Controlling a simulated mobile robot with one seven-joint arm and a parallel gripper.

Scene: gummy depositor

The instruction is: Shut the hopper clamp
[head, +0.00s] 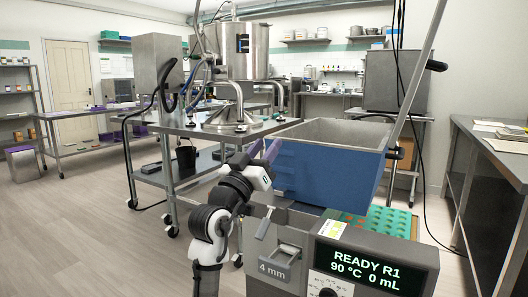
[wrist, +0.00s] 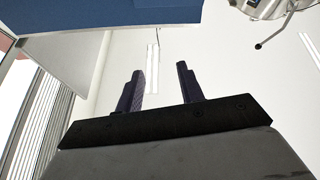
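The blue hopper (head: 325,175) with a grey inner lining sits on the depositor (head: 350,262). A small metal T-shaped lever (head: 264,221) stands tilted at the depositor's front left, below the hopper; it may be the hopper clamp, but I cannot tell whether it is open or shut. My gripper (head: 264,149) is raised beside the hopper's left wall, above the lever. In the wrist view my gripper (wrist: 160,82) has its two dark purple fingers apart with nothing between them. The hopper's blue side (wrist: 110,18) shows at the top of that view. The lever is not visible there.
The depositor's display (head: 370,266) reads READY R1, 90 °C, 0 mL. A green tray (head: 392,222) lies behind it. A steel trolley (head: 200,128) with a kettle (head: 240,52) stands at the back left. A bench (head: 490,150) stands right.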

